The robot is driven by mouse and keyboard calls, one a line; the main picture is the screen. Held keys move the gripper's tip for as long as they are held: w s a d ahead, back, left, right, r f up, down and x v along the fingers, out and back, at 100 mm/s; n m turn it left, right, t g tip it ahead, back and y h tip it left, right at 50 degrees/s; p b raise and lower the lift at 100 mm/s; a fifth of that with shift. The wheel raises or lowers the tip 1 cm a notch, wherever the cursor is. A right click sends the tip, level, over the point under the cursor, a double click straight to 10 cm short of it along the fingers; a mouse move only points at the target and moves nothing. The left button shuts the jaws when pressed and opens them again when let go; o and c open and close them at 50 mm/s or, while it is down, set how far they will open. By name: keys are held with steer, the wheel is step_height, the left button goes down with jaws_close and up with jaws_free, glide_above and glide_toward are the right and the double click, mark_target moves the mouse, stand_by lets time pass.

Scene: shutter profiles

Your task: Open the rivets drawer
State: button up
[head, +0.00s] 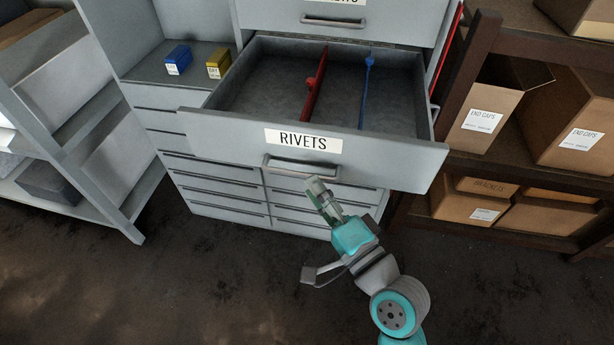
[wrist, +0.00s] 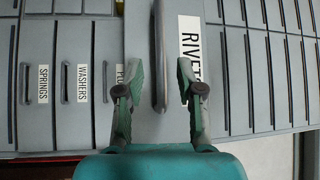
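The rivets drawer (head: 385,155), a grey drawer with a white RIVETS label (head: 303,140), stands pulled well out of the cabinet. My gripper (head: 317,186) is at the handle's right end. In the wrist view the two fingers of my gripper (wrist: 158,80) are apart, one on each side of the handle (wrist: 159,50), with gaps showing. The label (wrist: 191,50) is partly hidden by a finger.
Above is another closed drawer (head: 320,15). Smaller drawers (head: 225,190) are below. A blue box (head: 178,59) and a yellow box (head: 218,63) sit on a shelf at left. Shelving with cardboard boxes (head: 480,120) stands close at right. The floor in front is clear.

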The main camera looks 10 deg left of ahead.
steer(key=v, duration=0.7)
steer(key=shift+s, duration=0.2)
steer(key=shift+d+f, duration=0.1)
steer(key=shift+d, duration=0.05)
steer(key=s+d+f+t+h, duration=0.2)
steer(key=s+d+f+h, duration=0.8)
steer(key=d+f, duration=0.3)
steer(key=s+d+n+h, duration=0.1)
steer(key=s+d+n, duration=0.1)
steer(key=s, duration=0.6)
steer(key=s+d+f+n+g+h, duration=0.1)
steer(key=s+d+n+h, duration=0.1)
steer(key=s+n, duration=0.3)
steer(key=s+d, duration=0.1)
steer(key=s, duration=0.3)
steer(key=shift+f+n+h, duration=0.3)
steer(key=shift+f, duration=0.05)
steer(key=shift+s+a, duration=0.1)
steer(key=shift+a, duration=0.05)
stand_by(0.5)
